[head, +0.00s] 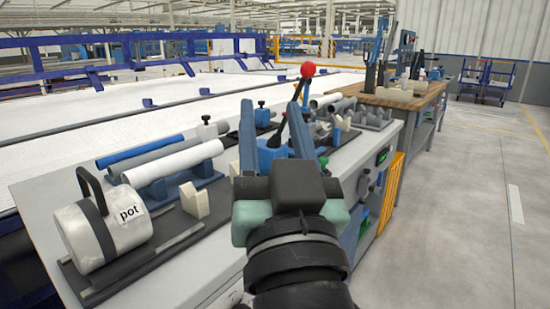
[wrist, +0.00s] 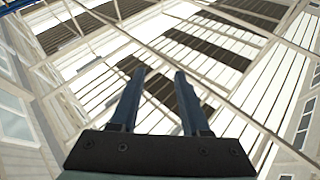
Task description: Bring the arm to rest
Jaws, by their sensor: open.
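My gripper (head: 273,125) is raised in front of the bench in the head view, with its two blue fingers pointing up and apart. It is open, and nothing shows between the fingers. In the wrist view my gripper (wrist: 155,85) points toward the roof beams and skylights, with only ceiling and upper walls behind it. The arm hides part of the bench's front edge and some of the bench top behind it.
The grey workbench (head: 215,285) carries a white canister marked "pot" (head: 100,232), a white pipe (head: 172,163), a blue pipe (head: 140,152) and a red-knobbed lever (head: 307,70). A wooden-topped bench (head: 425,92) stands beyond. The floor (head: 470,220) at right is clear.

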